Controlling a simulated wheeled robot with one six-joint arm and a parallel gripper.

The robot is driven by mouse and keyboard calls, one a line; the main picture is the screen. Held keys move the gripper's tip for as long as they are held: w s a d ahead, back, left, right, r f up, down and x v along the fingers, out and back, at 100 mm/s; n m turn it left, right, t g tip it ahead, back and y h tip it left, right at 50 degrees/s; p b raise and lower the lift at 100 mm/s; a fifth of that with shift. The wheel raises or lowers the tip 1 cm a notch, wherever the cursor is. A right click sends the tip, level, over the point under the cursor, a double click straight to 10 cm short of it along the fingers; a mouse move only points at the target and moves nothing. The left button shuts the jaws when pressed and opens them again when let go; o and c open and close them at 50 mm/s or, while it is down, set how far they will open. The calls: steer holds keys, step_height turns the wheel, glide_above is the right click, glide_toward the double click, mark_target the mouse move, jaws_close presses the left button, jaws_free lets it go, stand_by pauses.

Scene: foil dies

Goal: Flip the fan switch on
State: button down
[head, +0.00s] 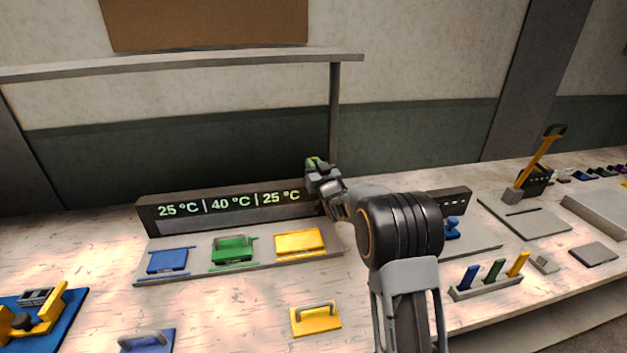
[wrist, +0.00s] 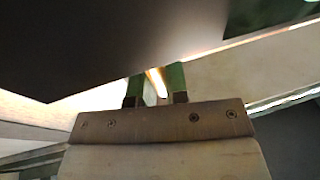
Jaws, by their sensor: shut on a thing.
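My gripper (head: 316,166) is at the right end of the dark display panel (head: 165,211), about level with its top edge or above it. In the wrist view its two green fingers (wrist: 156,84) have a narrow gap with a bright yellowish strip between them. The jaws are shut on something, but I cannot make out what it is. A large dark flat surface (wrist: 110,45) covers the upper left of the wrist view, close to the fingers. I cannot pick out a fan switch for sure; my arm hides part of the bench behind it.
Blue (head: 167,261), green (head: 233,250) and yellow (head: 299,242) blocks sit on a grey base below the display. A yellow handled piece (head: 316,319) lies in front. A post (head: 335,115) and rail stand behind my gripper. A yellow lever (head: 537,160) stands at right.

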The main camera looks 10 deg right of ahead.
steer(key=t+b, duration=0.1)
steer(key=b, duration=0.3)
steer(key=shift+s+f, duration=0.25)
steer(key=shift+f, duration=0.05)
steer(key=shift+s+r+t+b, duration=0.1)
steer(key=shift+r+t+b, duration=0.25)
steer(key=shift+b, duration=0.3)
steer(key=c, duration=1.1)
jaws_free()
